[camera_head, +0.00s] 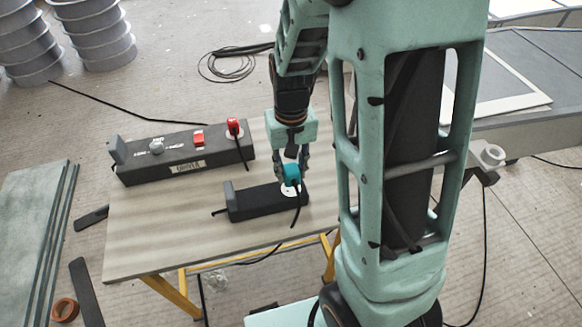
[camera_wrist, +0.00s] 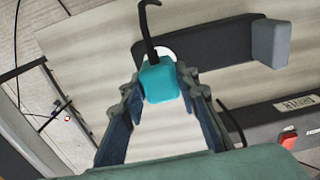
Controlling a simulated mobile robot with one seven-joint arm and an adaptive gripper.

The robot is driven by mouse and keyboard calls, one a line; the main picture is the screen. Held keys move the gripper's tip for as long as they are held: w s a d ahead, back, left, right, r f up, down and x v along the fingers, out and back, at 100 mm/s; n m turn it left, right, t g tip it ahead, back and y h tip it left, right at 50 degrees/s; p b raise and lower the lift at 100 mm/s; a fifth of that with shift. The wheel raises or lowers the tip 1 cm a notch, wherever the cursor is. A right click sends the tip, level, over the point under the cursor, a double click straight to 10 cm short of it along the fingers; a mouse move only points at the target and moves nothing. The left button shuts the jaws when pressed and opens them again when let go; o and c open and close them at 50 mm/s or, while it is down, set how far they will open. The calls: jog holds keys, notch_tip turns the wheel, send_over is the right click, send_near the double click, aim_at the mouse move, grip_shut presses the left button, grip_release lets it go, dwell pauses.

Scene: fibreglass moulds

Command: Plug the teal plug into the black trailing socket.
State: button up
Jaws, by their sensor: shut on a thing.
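The teal plug (camera_head: 291,173) is between the fingers of my gripper (camera_head: 291,168), which is shut on it. The plug stands over the socket's white round face, at the right end. In the wrist view the white face shows partly behind the plug. I cannot tell whether the plug is seated or just above it; the pins are hidden.
The bench top (camera_head: 150,235) is bare at the front left. A long dark box (camera_head: 180,163) behind the socket carries a label, a red switch (camera_head: 198,138) and a red plug (camera_head: 233,127) with a cable. Grey ribbed cylinders (camera_head: 95,30) and coiled cable (camera_head: 235,62) are on the floor.

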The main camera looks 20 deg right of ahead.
aim_at(291, 179)
jog(key=shift+f+b, duration=0.6)
jog(key=shift+f, duration=0.5)
jog(key=shift+f+b, duration=0.3)
jog(key=shift+f, duration=0.25)
dwell(1.4)
jog(key=o, duration=1.2)
jog(key=shift+c, duration=0.2)
notch_tip(291, 179, up, 12)
